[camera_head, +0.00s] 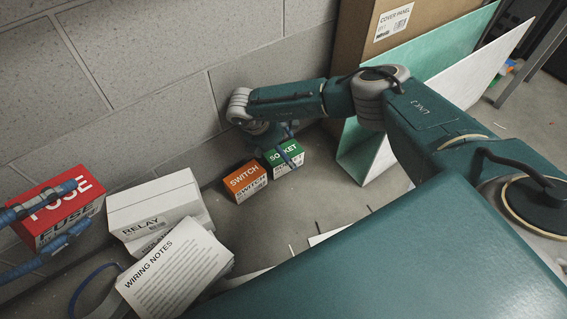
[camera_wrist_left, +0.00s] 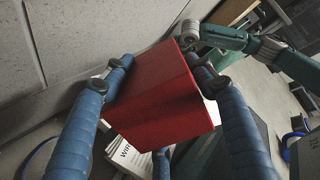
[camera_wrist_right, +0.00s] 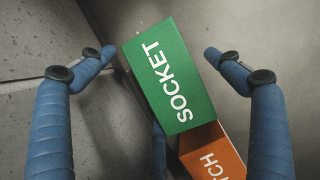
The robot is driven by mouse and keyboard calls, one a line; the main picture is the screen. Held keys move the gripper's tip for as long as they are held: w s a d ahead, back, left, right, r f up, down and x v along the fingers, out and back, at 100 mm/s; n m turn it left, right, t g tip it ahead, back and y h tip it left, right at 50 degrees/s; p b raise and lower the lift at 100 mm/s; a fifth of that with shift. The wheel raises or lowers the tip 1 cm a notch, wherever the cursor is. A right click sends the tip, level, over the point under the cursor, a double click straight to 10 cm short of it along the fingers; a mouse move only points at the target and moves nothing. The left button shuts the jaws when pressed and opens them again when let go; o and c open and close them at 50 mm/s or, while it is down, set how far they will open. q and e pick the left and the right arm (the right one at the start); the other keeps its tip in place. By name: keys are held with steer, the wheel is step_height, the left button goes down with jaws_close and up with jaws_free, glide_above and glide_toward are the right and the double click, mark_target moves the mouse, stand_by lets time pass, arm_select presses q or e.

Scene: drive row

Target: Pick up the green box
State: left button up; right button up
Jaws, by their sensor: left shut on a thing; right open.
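The green box (camera_head: 277,158), labelled SOCKET, stands on the floor by the wall in the head view. My right gripper (camera_wrist_right: 160,54) is above it, open, with its fingers either side of the box; the green box also fills the middle of the right wrist view (camera_wrist_right: 165,85). In the head view a blue finger crosses the box. I cannot tell whether the fingers touch it. My left gripper (camera_head: 78,207) is shut on a red box (camera_head: 62,193) labelled FUSE, at the far left; the red box also shows in the left wrist view (camera_wrist_left: 155,95).
An orange SWITCH box (camera_head: 245,180) stands close beside the green one. A white RELAY box (camera_head: 155,200) and a WIRING NOTES sheet (camera_head: 175,272) lie to the left. A cardboard box (camera_head: 350,50) and leaning panels (camera_head: 425,62) stand right of the green box. The wall is close behind.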

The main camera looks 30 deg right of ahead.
arm_select(q)
steer(key=shift+r, duration=0.15)
arm_select(e)
steer(key=shift+r, duration=0.1)
steer(key=shift+f, duration=0.25)
stand_by(0.4)
steer(key=c, duration=1.4)
